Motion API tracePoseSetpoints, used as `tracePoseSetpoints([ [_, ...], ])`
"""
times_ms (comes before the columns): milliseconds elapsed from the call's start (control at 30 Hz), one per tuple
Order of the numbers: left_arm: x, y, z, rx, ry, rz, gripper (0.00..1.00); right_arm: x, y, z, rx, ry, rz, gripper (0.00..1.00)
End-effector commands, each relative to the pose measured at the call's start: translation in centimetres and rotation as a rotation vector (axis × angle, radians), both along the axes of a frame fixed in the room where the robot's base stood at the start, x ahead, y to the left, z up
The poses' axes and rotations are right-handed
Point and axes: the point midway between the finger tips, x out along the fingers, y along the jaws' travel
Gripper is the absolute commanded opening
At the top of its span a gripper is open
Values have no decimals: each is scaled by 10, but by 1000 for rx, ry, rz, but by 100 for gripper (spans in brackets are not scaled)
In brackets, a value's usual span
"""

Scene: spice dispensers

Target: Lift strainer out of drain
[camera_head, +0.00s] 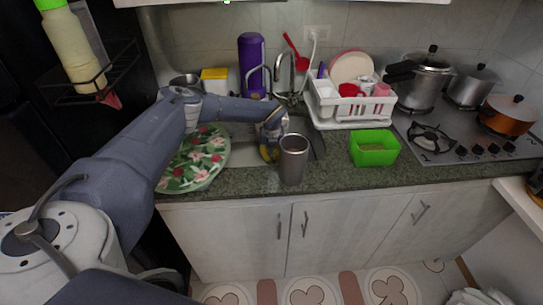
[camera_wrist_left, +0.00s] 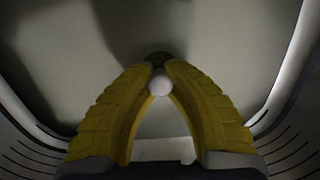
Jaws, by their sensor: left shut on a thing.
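My left gripper (camera_head: 268,150) reaches down into the sink, with its yellow fingers partly hidden behind the metal cup and the counter edge. In the left wrist view the two yellow fingers (camera_wrist_left: 160,72) converge on a small round white knob (camera_wrist_left: 160,86), which I take to be the strainer's knob. A dark round patch (camera_wrist_left: 158,57) at the drain shows just beyond the fingertips. The fingers hide most of the strainer, so I cannot tell whether it is seated or raised. My right gripper is not in view.
A metal cup (camera_head: 293,162) stands at the counter's front edge, close to my left gripper. A floral board (camera_head: 196,160) lies left of the sink. A white dish rack (camera_head: 350,107), green container (camera_head: 374,148) and faucet (camera_head: 284,72) are nearby.

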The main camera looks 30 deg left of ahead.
Motion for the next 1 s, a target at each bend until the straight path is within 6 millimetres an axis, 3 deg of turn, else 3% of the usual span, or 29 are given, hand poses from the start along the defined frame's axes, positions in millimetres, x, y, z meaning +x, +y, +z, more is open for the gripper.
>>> tracePoseSetpoints([
  [1000,0,0,11,0,0,0,0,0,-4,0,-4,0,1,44],
])
